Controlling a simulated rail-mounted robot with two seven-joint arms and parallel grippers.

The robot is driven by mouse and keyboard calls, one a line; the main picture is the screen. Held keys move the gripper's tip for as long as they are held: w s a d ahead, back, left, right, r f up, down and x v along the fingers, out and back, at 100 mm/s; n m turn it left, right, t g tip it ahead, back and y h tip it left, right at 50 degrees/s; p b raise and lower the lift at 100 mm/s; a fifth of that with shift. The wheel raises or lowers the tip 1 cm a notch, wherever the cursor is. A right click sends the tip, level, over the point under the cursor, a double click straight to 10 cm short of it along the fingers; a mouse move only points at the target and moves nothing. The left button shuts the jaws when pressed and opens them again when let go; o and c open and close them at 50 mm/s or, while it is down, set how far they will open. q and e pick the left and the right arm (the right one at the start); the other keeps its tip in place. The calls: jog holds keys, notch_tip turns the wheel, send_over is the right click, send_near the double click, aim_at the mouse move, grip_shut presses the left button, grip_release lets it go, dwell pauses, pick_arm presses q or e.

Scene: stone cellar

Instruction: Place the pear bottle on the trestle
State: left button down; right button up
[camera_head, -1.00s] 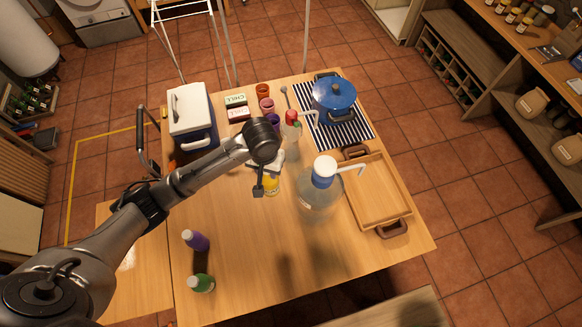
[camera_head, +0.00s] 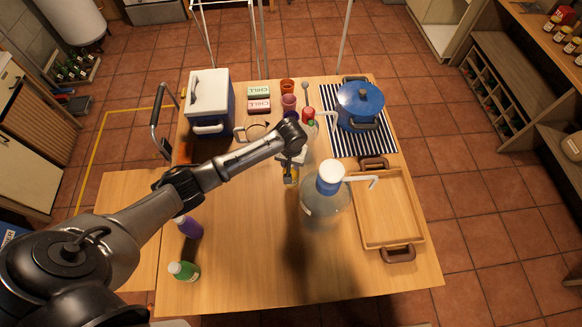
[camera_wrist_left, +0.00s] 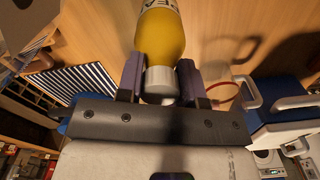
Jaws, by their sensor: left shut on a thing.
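The pear bottle is yellow with a pale cap and a partly visible label. In the left wrist view the bottle (camera_wrist_left: 163,38) has its cap between the fingers of my left gripper (camera_wrist_left: 160,82), which is shut on it. In the head view my left gripper (camera_head: 290,170) is over the middle of the wooden table (camera_head: 240,265), and a small part of the yellow bottle (camera_head: 292,179) shows below it. I cannot tell whether the bottle touches the table. A lower wooden surface (camera_head: 125,205) adjoins the table's left side; I cannot tell which is the trestle. My right gripper is not in view.
A large clear jug (camera_head: 325,208) stands right of the gripper, beside a wooden tray (camera_head: 372,232). A blue pot (camera_head: 360,104) is on a striped cloth. A cooler (camera_head: 209,105) is back left.

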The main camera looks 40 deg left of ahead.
pick_arm(q)
jog(key=shift+f, duration=1.9)
jog(key=c, duration=0.8)
grip_release()
jog(key=shift+o, duration=0.2)
notch_tip(320, 180, up, 12)
jog(key=shift+r, duration=0.15)
